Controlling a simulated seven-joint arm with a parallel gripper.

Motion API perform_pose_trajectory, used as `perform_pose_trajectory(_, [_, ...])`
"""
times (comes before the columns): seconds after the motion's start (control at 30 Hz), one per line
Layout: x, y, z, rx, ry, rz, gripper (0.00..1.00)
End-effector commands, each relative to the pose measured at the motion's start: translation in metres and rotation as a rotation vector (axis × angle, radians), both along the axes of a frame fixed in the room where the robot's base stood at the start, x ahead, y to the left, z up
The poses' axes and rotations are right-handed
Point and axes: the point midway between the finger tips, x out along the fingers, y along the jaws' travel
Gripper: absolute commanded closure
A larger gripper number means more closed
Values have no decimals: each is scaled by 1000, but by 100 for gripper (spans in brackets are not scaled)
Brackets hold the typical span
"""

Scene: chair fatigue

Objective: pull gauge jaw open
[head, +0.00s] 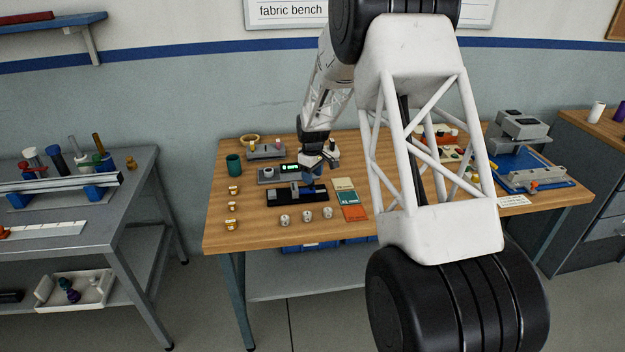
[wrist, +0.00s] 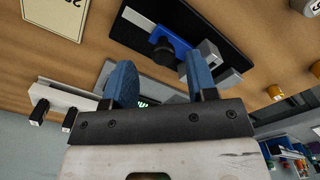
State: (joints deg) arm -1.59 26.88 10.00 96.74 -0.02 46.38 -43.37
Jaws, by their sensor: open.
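The gauge (head: 285,197) appears to be the black flat device with a blue sliding jaw, lying on the wooden bench. In the wrist view, its black base (wrist: 222,32) carries the blue jaw (wrist: 158,33), a dark round knob (wrist: 164,52) and grey metal blocks (wrist: 206,55). My gripper (head: 318,168) is over the bench, close above the gauge's far side. In the wrist view, my gripper (wrist: 160,80) is open, with its two blue fingers apart and nothing between them. The knob shows just beyond the fingertips. I cannot tell whether a finger touches the gauge.
A grey device with a green display (head: 290,168) stands behind the gauge. Several white cups (head: 307,215) line the bench front, with small orange-and-white jars (head: 232,207) at left. Coloured cards (head: 350,198) lie at right. A green cup (head: 234,164) stands at the left edge.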

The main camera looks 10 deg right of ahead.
Motion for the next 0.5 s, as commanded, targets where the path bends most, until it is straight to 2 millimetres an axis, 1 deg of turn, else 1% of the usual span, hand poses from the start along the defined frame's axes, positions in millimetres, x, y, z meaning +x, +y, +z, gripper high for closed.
perform_pose_trajectory(0.1, [0, 0, 18, 0, -3, 0, 48])
perform_pose_trajectory(0.3, [1, -1, 41, 0, -1, 0, 48])
perform_pose_trajectory(0.5, [0, -1, 52, -1, -2, -1, 48])
